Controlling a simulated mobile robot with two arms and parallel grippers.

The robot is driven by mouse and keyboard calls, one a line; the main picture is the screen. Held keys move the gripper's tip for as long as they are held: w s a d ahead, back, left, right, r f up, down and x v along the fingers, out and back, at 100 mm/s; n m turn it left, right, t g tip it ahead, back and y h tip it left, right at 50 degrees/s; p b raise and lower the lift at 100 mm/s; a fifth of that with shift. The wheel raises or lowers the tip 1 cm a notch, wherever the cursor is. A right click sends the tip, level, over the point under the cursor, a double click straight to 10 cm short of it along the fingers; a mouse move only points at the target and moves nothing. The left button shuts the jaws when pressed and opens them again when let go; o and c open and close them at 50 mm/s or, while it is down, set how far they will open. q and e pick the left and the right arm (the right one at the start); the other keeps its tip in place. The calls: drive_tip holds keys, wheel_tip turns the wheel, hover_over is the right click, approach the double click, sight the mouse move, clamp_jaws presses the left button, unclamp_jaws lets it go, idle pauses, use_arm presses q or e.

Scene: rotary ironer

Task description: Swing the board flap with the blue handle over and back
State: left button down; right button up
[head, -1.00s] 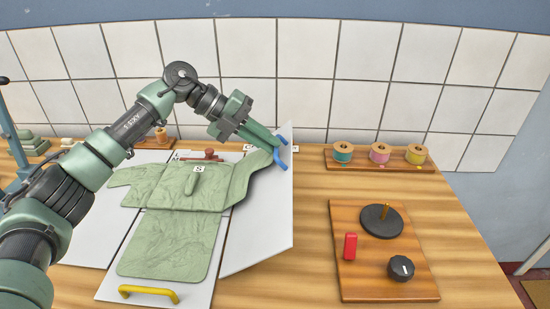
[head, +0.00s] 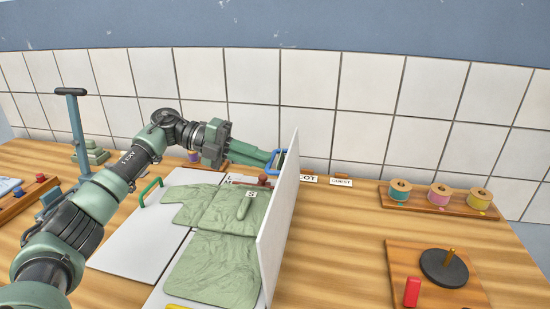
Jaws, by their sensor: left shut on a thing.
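The white board flap (head: 276,225) stands nearly upright on the right side of the folding board, seen almost edge-on. Its blue handle (head: 274,163) is at the far top part of the flap. My left gripper (head: 270,158) is shut on the blue handle. A green garment (head: 212,265) lies on the board, with its near and left parts flat; whatever lies against the flap's far side is hidden. A left flap with a green handle (head: 148,193) lies flat. A bit of a yellow handle (head: 180,307) shows at the bottom edge. My right gripper is not in view.
A rack with several thread spools (head: 440,200) stands at the back right. A wooden panel (head: 415,265) with a dark disc and a red block is at the right. Small labels stand behind the board.

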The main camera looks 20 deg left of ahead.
use_arm(q)
drive_tip(key=a+f, duration=0.1)
drive_tip(key=f, duration=0.1)
drive_tip(key=s+a+f, duration=0.1)
drive_tip(key=a+f, duration=0.1)
drive_tip(key=shift+s+a+f+b, duration=0.1)
drive_tip(key=shift+s+f+b, duration=0.05)
drive_tip(key=shift+b, duration=0.2)
drive_tip(key=shift+f, duration=0.1)
drive_tip(key=c, duration=1.6)
unclamp_jaws()
drive_tip(key=shift+f, duration=0.1)
drive_tip(key=shift+c, duration=0.2)
drive_tip(key=shift+o, duration=0.7)
drive_tip(key=shift+g, duration=0.3)
drive_tip(key=shift+w, duration=0.2)
